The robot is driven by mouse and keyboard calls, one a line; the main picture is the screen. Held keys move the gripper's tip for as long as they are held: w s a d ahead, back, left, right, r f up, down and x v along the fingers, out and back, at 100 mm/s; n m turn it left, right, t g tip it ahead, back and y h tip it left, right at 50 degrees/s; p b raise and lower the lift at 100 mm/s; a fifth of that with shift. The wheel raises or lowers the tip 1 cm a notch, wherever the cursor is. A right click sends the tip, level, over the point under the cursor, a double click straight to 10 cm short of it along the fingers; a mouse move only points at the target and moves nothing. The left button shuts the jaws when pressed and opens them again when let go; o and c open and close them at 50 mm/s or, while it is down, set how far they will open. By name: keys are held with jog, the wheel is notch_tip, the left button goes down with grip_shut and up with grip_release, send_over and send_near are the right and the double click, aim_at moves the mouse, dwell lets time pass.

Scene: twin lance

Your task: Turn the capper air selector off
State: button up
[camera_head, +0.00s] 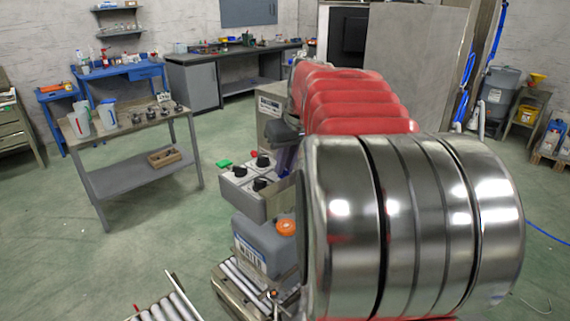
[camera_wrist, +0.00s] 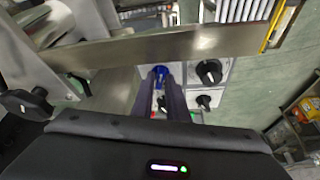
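A light grey control box (camera_head: 252,199) stands left of my arm in the head view. Black selector knobs (camera_head: 240,171) show on its top, with a green button (camera_head: 224,163) and a red button (camera_head: 254,154). In the wrist view the panel carries a large knob (camera_wrist: 209,71), a second knob (camera_wrist: 204,101) and another knob (camera_wrist: 163,103) seen between my fingers. Labels are too small to read, so I cannot tell which is the capper air selector. My gripper (camera_wrist: 162,70) is open, its dark fingers apart over the panel; contact is unclear. A blue part (camera_wrist: 160,74) shows near the fingertips.
A metal bar (camera_wrist: 190,45) crosses the wrist view close to the fingers.

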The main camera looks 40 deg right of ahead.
grip_shut()
jog(key=shift+a+m+h, duration=0.15)
jog(key=shift+m+h, duration=0.35)
jog(key=shift+m, duration=0.9)
jog(key=shift+o, duration=2)
grip_release()
jog(key=shift+r, duration=0.1)
